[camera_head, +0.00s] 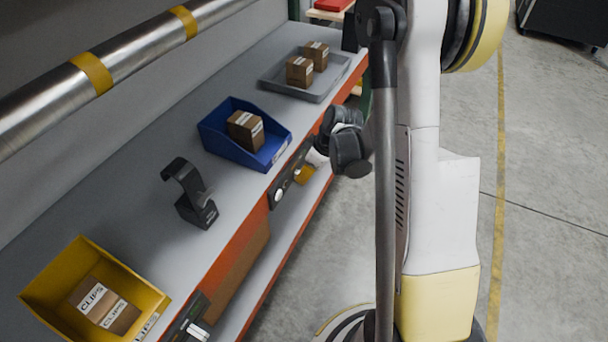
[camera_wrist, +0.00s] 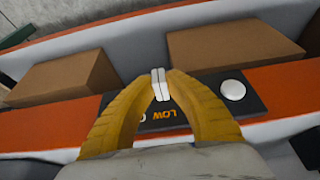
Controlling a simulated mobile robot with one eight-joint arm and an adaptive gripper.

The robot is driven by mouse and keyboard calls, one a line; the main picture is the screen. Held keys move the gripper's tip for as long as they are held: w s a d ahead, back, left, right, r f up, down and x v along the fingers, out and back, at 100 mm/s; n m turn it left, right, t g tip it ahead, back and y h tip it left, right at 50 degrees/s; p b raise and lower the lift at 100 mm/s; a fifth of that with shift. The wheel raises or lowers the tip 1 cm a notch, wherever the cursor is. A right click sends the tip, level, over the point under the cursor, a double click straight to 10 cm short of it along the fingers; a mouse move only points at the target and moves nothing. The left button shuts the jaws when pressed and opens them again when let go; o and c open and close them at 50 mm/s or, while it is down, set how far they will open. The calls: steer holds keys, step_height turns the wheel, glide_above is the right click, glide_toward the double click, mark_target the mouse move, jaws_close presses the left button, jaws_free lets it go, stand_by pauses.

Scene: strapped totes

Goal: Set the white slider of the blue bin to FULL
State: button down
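The blue bin (camera_head: 222,148) stands on the bench with a brown box inside. A dark control panel (camera_head: 290,182) sits on the orange shelf edge below it. In the wrist view the panel (camera_wrist: 195,103) shows orange letters reading LOW and a round white knob (camera_wrist: 232,89) to their right. My gripper (camera_head: 305,174) is at the panel.
A yellow bin (camera_head: 60,268) with boxes and its own panel (camera_head: 187,322) stand at the lower left. A black stand (camera_head: 190,192) sits between the bins. A grey tray (camera_head: 318,92) with boxes is at the back. The aisle floor (camera_head: 545,200) at right is clear.

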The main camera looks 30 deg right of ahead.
steer(key=w+d, duration=0.5)
steer(key=d, duration=0.1)
steer(key=shift+d, duration=0.4)
steer(key=c, duration=1.4)
jaws_free()
steer(key=shift+d, duration=0.1)
steer(key=shift+r, duration=0.1)
steer(key=v, duration=1.1)
steer(key=shift+s+r, duration=0.1)
steer(key=shift+r, duration=0.3)
